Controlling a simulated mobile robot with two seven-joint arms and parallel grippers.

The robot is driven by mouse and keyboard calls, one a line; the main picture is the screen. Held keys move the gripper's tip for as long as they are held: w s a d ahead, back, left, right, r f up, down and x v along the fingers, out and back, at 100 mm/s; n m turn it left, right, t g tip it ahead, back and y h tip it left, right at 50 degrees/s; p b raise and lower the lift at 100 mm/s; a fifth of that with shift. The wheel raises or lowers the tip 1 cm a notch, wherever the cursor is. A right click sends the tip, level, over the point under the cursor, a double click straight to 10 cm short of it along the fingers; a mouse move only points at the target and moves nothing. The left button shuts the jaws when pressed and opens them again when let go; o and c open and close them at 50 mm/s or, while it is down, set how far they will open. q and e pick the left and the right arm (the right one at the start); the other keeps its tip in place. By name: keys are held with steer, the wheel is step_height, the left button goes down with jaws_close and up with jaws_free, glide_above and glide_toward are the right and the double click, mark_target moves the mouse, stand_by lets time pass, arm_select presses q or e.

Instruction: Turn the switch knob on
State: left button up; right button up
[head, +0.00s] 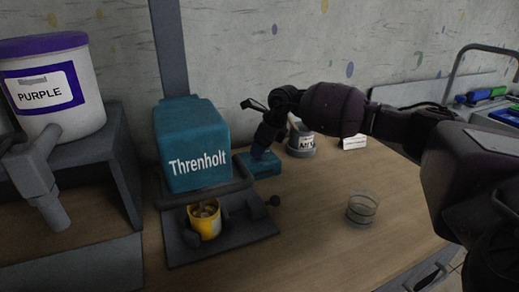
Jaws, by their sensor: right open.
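A teal machine marked "Threnholt" (192,146) stands on the wooden table with a dark base. A small teal box (264,168) lies right of the machine, partly behind my right gripper. I cannot tell which of these carries the switch knob; any knob on the box is hidden. My right gripper (254,127) is open, with one finger up to the left and the other low, close over the box. Contact cannot be told. My left gripper is out of view.
A yellow cup (205,222) sits in the machine's base. A white tub marked "PURPLE" (85,108) is on a dark stand at the left. A labelled container (301,143) is behind my right arm.

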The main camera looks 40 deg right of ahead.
steer(key=shift+w+a+f, duration=0.1)
steer(key=shift+w+f, duration=0.1)
steer(key=shift+f, duration=0.2)
steer(key=c, duration=0.9)
steer(key=shift+c, duration=0.2)
